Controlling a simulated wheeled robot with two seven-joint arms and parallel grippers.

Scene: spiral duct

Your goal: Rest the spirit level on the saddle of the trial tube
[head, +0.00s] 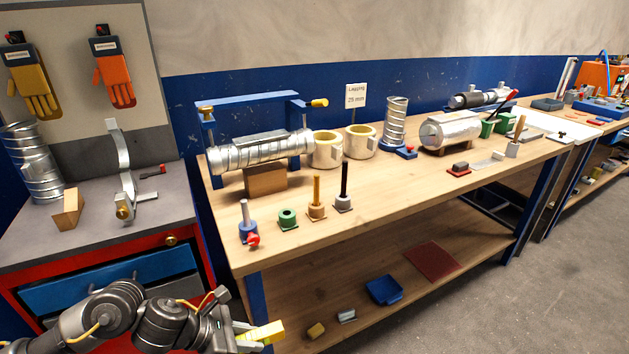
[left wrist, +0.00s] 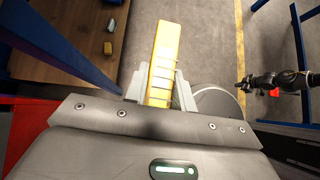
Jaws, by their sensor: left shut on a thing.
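The spirit level (head: 262,334) is a yellow bar held in my left gripper (head: 238,338), low in front of the workbench. The left wrist view shows the level (left wrist: 164,50) between the two pale fingers of my left gripper (left wrist: 155,82), its far end sticking out beyond them. A silver spiral tube, apparently the trial tube (head: 240,156), lies on a wooden block (head: 266,180) under a blue frame. A flat grey piece, perhaps the saddle (head: 260,137), lies along its top. The level is well apart from the tube. My right arm appears in the left wrist view, its gripper (left wrist: 243,85) too small to read.
The blue frame (head: 250,103) spans above the tube. Cream rings (head: 326,152) stand right of it. A grey-topped cabinet (head: 90,235) is at left. Floor at right is clear.

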